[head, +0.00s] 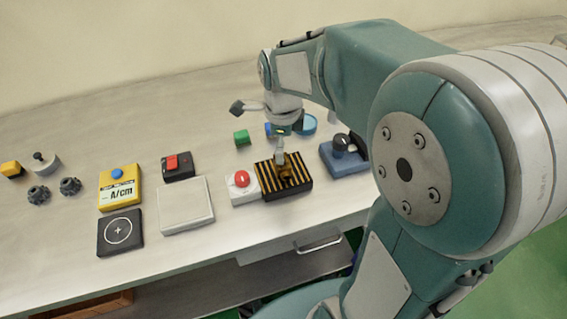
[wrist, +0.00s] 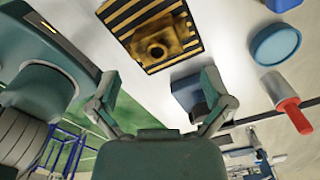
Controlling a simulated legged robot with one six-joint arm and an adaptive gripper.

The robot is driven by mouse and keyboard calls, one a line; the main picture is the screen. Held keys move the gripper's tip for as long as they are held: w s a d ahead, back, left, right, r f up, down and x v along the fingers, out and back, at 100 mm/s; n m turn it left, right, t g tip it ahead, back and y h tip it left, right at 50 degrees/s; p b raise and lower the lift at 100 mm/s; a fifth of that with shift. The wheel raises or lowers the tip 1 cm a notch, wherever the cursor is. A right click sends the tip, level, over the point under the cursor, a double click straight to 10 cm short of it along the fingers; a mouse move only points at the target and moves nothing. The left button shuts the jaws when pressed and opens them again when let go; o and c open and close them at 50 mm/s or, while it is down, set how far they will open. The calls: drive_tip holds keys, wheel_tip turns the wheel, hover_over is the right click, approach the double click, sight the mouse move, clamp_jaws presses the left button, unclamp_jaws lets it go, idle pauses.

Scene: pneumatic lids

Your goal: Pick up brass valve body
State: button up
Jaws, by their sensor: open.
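The brass valve body (head: 287,182) sits on a black-and-yellow striped box (head: 302,190) near the table's front edge. In the wrist view the valve body (wrist: 160,42) shows its round opening, and the striped box (wrist: 190,50) lies under it. My gripper (head: 281,160) hangs over the striped box and overlaps the valve body in the head view, hiding part of it. In the wrist view my gripper (wrist: 158,86) is open and empty, with its fingers spread wide. The valve body appears beyond the fingertips, not between them. The exact gap is hard to tell.
A red-button box (head: 240,185) adjoins the striped box on the left. A blue box with a black knob (head: 348,157) stands on the right. A pale square plate (head: 186,208) is farther left.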

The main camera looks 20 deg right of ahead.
wheel_tip(320, 180, down, 4)
drive_tip(key=shift+s+a, duration=0.1)
drive_tip(key=shift+a+f, duration=0.15)
drive_tip(key=shift+f, duration=0.25)
drive_tip(key=shift+d, duration=0.2)
drive_tip(key=c, duration=1.1)
